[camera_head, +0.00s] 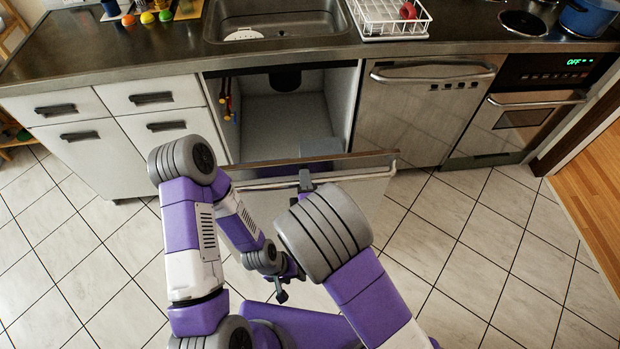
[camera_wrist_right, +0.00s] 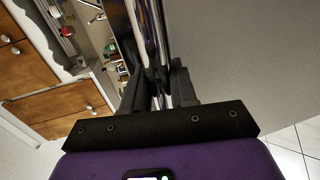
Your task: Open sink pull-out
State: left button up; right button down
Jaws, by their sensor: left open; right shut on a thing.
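A metal bar handle (camera_head: 345,177) runs along the top of this front. My right gripper (camera_head: 305,180) is shut on the handle; the right wrist view shows its dark fingers (camera_wrist_right: 160,88) on either side of the shiny bar (camera_wrist_right: 148,35). The right forearm hides part of the front. My left gripper (camera_head: 282,291) is open and empty, low in front of the pull-out, apart from it.
Closed drawers (camera_head: 150,97) are to the left. A dishwasher (camera_head: 415,115) and an oven (camera_head: 520,115) stand to the right. A white dish rack (camera_head: 390,20) and a blue pot (camera_head: 588,17) are on the counter. The tiled floor (camera_head: 460,260) to the right is clear.

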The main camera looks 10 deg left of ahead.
jog(key=shift+s, duration=0.1)
jog(key=c, duration=1)
grip_release()
jog(key=shift+s, duration=0.1)
jog(key=p+v, duration=0.1)
jog(key=v, duration=0.6)
jog(key=shift+s, duration=0.2)
